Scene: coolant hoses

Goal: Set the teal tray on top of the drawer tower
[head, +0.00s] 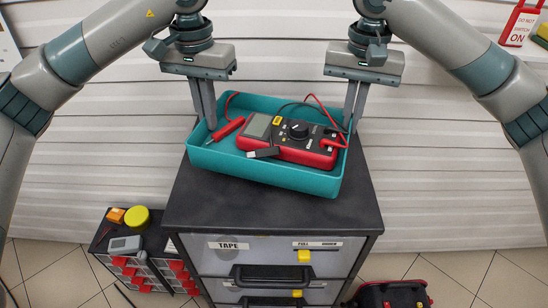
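The teal tray (262,175) is over the black top of the drawer tower (275,215) in the head view, slightly turned. Whether its underside touches the top or is a little above it, I cannot tell. It carries a red multimeter (290,138) with red and black leads and a red probe (229,129). My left gripper (207,122) is at the tray's left wall, its fingers close together on the rim. My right gripper (352,122) is on the right wall in the same way. Both look shut on the tray. The tower's back edge is hidden behind the tray.
A low drawer unit with red bins (135,272) stands at the left, with a yellow roll (137,217) and a grey device (125,244) on it. A red and black bag (392,295) is on the floor at the right. A slatted wall (440,175) is behind.

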